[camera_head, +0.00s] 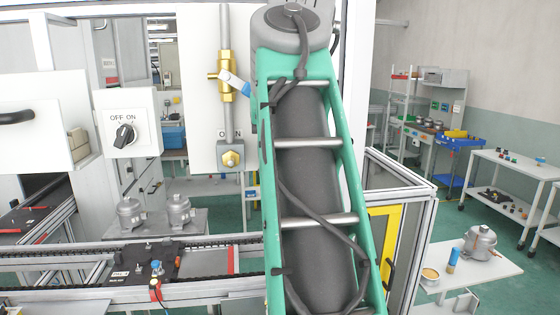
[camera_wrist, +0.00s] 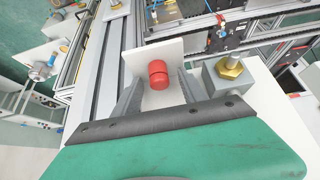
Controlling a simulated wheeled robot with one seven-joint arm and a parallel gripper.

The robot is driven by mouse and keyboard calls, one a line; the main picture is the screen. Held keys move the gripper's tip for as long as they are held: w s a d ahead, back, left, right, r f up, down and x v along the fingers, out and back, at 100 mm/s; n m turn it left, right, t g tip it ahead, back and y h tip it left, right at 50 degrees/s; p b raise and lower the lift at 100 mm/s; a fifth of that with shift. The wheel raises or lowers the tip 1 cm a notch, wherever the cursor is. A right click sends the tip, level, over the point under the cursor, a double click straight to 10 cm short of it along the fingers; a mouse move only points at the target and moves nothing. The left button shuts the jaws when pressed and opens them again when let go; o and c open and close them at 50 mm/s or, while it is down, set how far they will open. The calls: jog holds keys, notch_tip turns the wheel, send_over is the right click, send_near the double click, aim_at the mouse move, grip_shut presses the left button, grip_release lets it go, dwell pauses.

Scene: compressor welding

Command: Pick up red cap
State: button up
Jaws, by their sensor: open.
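The red cap (camera_wrist: 158,74) shows in the wrist view as a short, round red piece in front of a pale upright plate (camera_wrist: 137,61). My gripper (camera_wrist: 160,84) is open, with one grey finger on each side of the cap. I cannot tell whether either finger touches it. In the head view my green and grey arm fills the middle, and neither my gripper nor this cap can be made out there.
A grey block with a brass hex fitting (camera_wrist: 230,68) stands close to the right finger. In the head view, a brass valve (camera_head: 226,78) is on a white panel left of my arm. A rail conveyor (camera_head: 205,288) runs below. A white table (camera_head: 478,264) stands at lower right.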

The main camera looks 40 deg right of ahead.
jog(key=shift+s+a, duration=0.1)
jog(key=shift+s, duration=0.05)
jog(key=shift+c, duration=1.2)
grip_shut()
